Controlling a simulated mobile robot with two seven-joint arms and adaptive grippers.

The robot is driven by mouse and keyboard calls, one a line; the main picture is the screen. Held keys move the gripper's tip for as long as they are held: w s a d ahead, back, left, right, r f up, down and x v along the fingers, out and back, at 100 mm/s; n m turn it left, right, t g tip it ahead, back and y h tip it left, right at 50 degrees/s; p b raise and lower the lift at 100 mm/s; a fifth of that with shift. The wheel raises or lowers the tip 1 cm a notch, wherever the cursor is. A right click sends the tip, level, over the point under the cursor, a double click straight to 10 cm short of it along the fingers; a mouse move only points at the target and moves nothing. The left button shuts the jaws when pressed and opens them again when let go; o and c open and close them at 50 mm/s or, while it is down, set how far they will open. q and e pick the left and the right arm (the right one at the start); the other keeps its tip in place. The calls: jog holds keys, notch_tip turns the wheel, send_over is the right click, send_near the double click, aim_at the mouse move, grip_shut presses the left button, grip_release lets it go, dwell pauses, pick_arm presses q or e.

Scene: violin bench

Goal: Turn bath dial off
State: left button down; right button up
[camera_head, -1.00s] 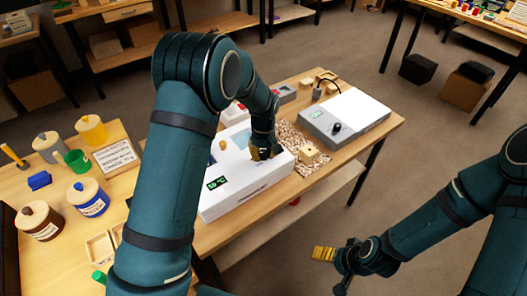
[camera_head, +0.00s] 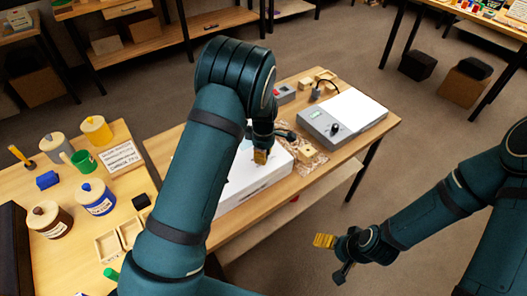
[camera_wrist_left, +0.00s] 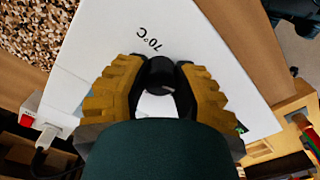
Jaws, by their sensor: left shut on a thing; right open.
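The bath is a white box (camera_head: 262,186) on the middle bench, partly hidden behind my left arm in the head view. In the left wrist view its white top (camera_wrist_left: 105,45) bears the marking "70°C" beside a black dial (camera_wrist_left: 160,72). My left gripper (camera_wrist_left: 158,85) has its yellow fingers on either side of the dial, shut on it. In the head view that gripper (camera_head: 262,156) is over the bath, and the dial and display are hidden. My right gripper (camera_head: 323,242) is open and empty, out over the floor.
A grey device with a white top (camera_head: 345,115) and a black knob stands at the bench's right. A wood-chip patch (camera_head: 306,160) lies between it and the bath. The left table holds several lidded jars (camera_head: 93,197) and a sign (camera_head: 120,156).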

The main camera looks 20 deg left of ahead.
pick_arm(q)
jog(key=shift+n+p, duration=0.45)
jog(key=shift+n, duration=0.65)
jog(key=c, duration=0.7)
grip_release()
jog(key=shift+r, duration=0.1)
notch_tip(320, 180, up, 12)
jog(key=shift+f, duration=0.1)
jog(key=shift+f, duration=0.1)
